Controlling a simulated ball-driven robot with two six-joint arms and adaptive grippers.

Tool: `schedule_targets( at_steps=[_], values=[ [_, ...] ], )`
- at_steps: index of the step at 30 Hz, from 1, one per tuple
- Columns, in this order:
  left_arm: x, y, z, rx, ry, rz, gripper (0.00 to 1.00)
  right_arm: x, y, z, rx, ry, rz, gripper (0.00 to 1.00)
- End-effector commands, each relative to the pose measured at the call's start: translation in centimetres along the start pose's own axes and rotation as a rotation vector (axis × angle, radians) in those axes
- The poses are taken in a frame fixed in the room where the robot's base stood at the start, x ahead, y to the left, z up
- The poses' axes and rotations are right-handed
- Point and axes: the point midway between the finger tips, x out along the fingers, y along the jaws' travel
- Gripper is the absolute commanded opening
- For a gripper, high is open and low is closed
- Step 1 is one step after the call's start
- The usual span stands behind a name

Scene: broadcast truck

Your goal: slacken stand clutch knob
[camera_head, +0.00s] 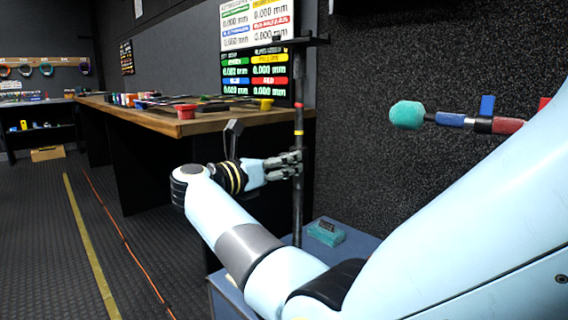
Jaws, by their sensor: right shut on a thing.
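A slim dark stand (298,205) rises upright from the blue surface, with red and yellow bands on its upper part and a dark crossbar at its top. My right gripper (296,163) reaches it from the left at mid-height. Its fingers are shut at the stand, where the clutch knob would be; the knob itself is hidden by the fingers or too small to make out. My left gripper is not in view.
A blue case top (351,258) at the stand's foot carries a teal block (326,234). A wooden workbench (190,122) with small items stands behind. The ribbed floor at left is clear apart from flat lines.

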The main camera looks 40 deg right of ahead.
Motion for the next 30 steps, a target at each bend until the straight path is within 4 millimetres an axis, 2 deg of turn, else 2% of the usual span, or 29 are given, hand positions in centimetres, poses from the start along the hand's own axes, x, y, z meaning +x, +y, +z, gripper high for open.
schedule_targets(
  at_steps=[4, 8, 12, 15, 20, 21, 26, 30],
  values=[
    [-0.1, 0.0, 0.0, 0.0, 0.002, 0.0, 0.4, 0.0, 0.0, 0.1, -0.036, 0.0, 0.001, 0.06],
    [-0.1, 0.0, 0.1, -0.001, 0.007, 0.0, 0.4, 0.0, 0.0, 0.1, -0.163, 0.0, 0.001, 0.06],
    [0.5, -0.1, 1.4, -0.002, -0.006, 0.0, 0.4, 0.0, 0.0, 0.1, -0.245, 0.0, 0.001, 0.06],
    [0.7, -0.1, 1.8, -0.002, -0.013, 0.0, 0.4, 0.0, 0.0, 0.0, -0.252, 0.0, 0.001, 0.06],
    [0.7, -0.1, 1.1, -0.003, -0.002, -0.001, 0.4, 0.0, 0.0, 0.0, -0.25, 0.0, 0.001, 0.06],
    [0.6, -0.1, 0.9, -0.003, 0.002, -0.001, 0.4, 0.0, 0.0, 0.0, -0.25, 0.0, 0.001, 0.43],
    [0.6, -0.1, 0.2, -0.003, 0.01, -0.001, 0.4, 0.0, 0.0, 0.0, -0.249, 0.0, 0.001, 0.63],
    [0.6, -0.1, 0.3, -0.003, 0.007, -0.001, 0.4, 0.0, 0.0, 0.0, -0.248, 0.0, 0.001, 0.63]
  ],
)
